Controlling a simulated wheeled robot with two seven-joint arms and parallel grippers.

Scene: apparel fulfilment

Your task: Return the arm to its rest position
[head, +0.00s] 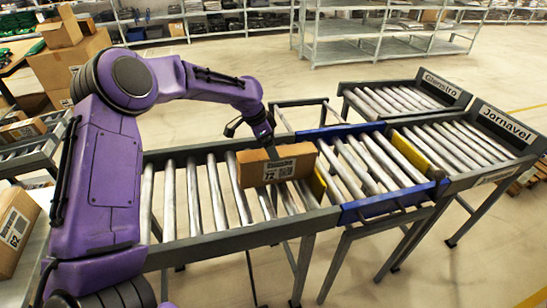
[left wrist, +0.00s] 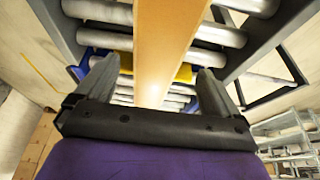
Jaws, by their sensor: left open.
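My left arm comes in from the left, and its gripper (head: 270,150) is at the top of a brown cardboard box (head: 277,167) with a white label. The box stands on the roller conveyor (head: 190,243). In the left wrist view my left gripper (left wrist: 155,88) has its two fingers spread, one on each side of the orange-brown box (left wrist: 165,50), with a visible gap to each finger. The box's far end is cut off by the frame there. My right gripper is not in view.
The conveyor runs right through a blue-framed section (head: 362,212) with yellow plates to two lanes, signed "Genestra" (head: 442,84) and "Jornavel" (head: 507,124). Stacked cartons (head: 68,62) stand at upper left, another box (head: 12,230) at far left. Shelves (head: 345,38) line the back.

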